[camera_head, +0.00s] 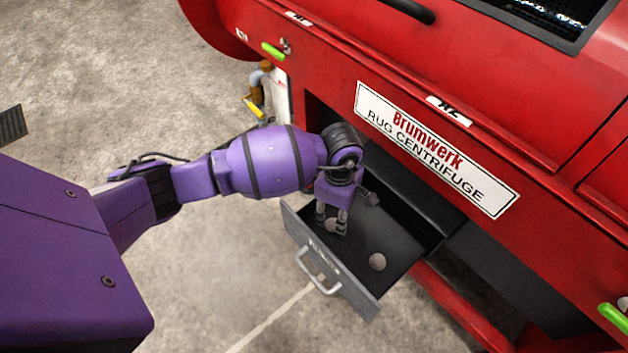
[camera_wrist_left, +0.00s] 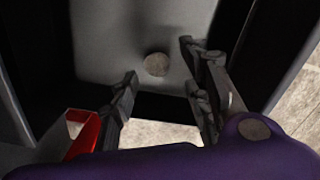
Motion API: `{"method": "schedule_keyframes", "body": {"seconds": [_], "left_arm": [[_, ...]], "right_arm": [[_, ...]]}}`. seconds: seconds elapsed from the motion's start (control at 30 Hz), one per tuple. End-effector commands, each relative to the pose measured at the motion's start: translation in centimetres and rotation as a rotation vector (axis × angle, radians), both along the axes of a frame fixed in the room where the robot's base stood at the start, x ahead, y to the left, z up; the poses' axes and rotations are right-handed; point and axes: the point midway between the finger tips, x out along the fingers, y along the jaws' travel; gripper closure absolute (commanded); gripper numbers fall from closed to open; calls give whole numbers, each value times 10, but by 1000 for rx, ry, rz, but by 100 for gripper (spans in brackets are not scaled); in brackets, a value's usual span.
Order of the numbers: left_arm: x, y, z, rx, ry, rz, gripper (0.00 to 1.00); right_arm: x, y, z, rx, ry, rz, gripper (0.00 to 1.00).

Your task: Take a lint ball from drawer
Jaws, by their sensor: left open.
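The dark drawer (camera_head: 405,243) is pulled out from under the red rug centrifuge, with its grey front and handle (camera_head: 318,271) towards the lower left. Another lint ball (camera_head: 331,224) shows partly behind the fingers of my left gripper (camera_head: 331,218). My left gripper is open and points down into the drawer. In the left wrist view a lint ball (camera_wrist_left: 156,64) lies on the drawer floor between the open fingertips (camera_wrist_left: 160,70). I cannot tell whether they touch it. My right gripper is not in view.
The red centrifuge (camera_head: 545,120) with its white name sign (camera_head: 436,150) stands behind and above the drawer. The concrete floor (camera_head: 215,260) left of the drawer is clear.

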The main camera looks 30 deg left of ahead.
Motion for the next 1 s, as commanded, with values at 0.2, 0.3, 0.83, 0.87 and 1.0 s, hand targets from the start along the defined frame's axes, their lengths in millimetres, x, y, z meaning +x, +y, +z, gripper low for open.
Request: {"method": "schedule_keyframes", "body": {"seconds": [0.2, 0.3, 0.83, 0.87, 1.0], "left_arm": [[11, 10, -16, 46, -15, -15, 56], [11, 9, -25, 44, -17, -14, 56], [13, 10, -75, 41, -16, -13, 56], [13, 10, -74, 41, -17, -13, 56], [13, 10, -74, 41, -17, -13, 67]], "right_arm": [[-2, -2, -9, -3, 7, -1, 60], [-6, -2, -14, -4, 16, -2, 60], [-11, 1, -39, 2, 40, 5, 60], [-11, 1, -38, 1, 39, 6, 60], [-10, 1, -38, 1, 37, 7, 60]]}}
